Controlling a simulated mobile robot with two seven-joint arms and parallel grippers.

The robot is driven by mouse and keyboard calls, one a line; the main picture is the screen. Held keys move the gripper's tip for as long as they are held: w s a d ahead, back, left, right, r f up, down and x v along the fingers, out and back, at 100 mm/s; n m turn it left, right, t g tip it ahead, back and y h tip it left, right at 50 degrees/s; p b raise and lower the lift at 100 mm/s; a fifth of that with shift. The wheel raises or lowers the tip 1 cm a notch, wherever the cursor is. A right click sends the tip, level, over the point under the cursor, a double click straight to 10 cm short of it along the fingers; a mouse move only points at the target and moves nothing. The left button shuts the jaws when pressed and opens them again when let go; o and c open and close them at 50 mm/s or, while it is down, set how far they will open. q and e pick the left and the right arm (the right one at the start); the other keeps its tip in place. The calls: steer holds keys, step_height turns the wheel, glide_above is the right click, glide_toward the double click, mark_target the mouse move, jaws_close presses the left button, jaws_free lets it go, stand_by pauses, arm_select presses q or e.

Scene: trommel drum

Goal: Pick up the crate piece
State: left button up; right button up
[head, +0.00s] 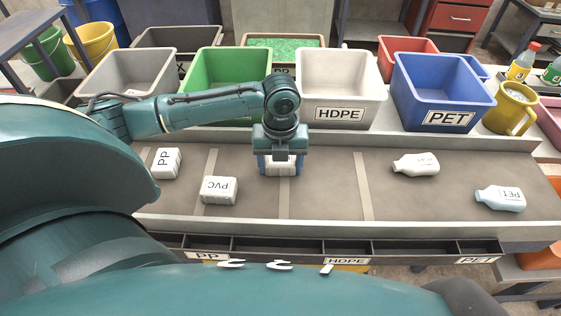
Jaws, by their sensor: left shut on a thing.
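My left gripper (280,169) points down over the middle of the grey belt. Its blue fingers are shut on a white block (280,164), low at the belt; I cannot tell whether the block still touches it. The gripper covers part of the block and I cannot read a label on it, so I cannot confirm that it is the crate piece. A white block marked PP (166,163) and one marked PVC (219,190) lie on the belt to the left. My right gripper is not in view.
Two white bottles (416,164) (500,198) lie on the belt to the right. Behind it stand grey, green (226,80), white HDPE (340,85) and blue PET (443,90) bins, and a yellow mug (510,108). A labelled trough (300,247) runs along the front.

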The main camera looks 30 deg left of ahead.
arm_select(q)
step_height(320, 180, up, 9)
steer(key=shift+f, duration=0.1)
steer(key=shift+r, duration=0.65)
stand_by(0.5)
